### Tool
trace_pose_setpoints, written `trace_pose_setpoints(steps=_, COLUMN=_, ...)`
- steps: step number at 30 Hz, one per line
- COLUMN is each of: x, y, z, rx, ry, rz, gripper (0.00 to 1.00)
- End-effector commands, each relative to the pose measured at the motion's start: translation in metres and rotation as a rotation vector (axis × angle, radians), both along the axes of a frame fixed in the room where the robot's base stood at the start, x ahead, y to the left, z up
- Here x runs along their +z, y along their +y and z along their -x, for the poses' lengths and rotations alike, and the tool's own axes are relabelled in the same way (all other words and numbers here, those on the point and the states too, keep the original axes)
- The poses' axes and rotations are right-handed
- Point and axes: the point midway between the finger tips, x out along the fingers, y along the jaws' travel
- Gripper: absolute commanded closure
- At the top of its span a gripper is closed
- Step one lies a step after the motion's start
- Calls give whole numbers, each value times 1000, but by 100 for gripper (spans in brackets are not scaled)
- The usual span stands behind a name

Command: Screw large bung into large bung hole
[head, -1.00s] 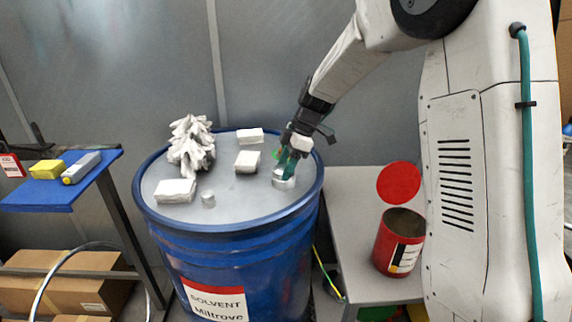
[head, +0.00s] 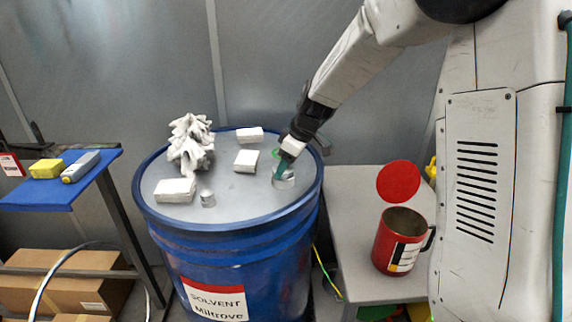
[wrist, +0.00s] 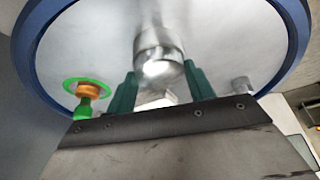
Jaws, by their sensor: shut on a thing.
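The large bung (head: 285,179) is a silvery metal cylinder at the right side of the blue drum's grey lid (head: 235,205). It stands upright at the lid surface; the large bung hole is not visible, and I cannot tell whether the bung sits in it. My gripper (head: 283,170) comes down from the upper right with its green fingers shut on the bung. In the wrist view the bung (wrist: 160,58) shows blurred between the two fingers (wrist: 162,83).
A smaller metal cylinder (head: 207,198), several white blocks (head: 175,190) and a crumpled white heap (head: 190,145) are on the lid. A green and orange fitting (wrist: 87,92) stands near my gripper. A red can (head: 398,240) is on the grey table at right.

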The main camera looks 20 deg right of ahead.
Motion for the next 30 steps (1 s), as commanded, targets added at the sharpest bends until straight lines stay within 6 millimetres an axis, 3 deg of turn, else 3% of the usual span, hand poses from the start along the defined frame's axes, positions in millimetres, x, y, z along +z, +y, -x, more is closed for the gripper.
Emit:
trace_pose_setpoints(steps=5, x=0, y=1, z=0, rx=-106, ry=-1, rz=1, gripper=68)
trace_pose_setpoints(steps=6, x=0, y=1, z=1, rx=-105, ry=0, rz=0, gripper=42)
trace_pose_setpoints(steps=8, x=0, y=1, z=0, rx=-104, ry=-1, rz=1, gripper=25)
trace_pose_setpoints(steps=9, x=0, y=1, z=0, rx=-104, ry=-1, rz=1, gripper=22)
trace_pose_setpoints(steps=19, x=5, y=-1, z=2, rx=-102, ry=-1, rz=1, gripper=22)
trace_pose_setpoints(steps=30, x=59, y=-16, z=18, rx=-103, ry=-4, rz=1, gripper=22)
